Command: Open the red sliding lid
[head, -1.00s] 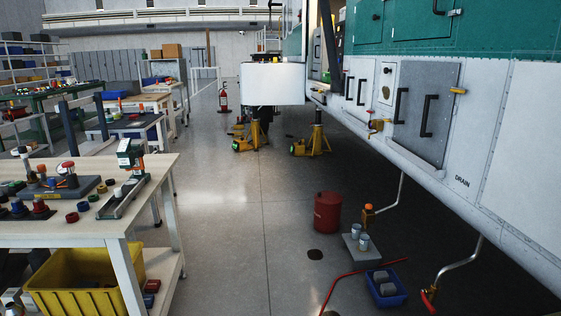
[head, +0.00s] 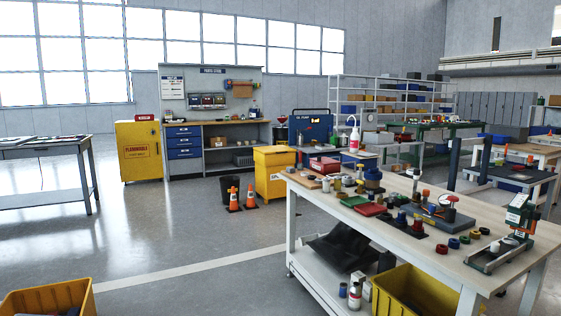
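A flat red piece (head: 370,209) lies near the front edge of the wooden-topped workbench (head: 455,270), beside a flat green piece (head: 353,201). A red box-like item (head: 324,164) stands farther back on the same bench, at its far left part. Both are small in the head view, and I cannot tell which of them is the sliding lid or whether any lid is open. Neither of my grippers shows in the head view.
The bench carries several small parts, bottles and a green press (head: 518,215). The floor (head: 190,235) at left centre is clear.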

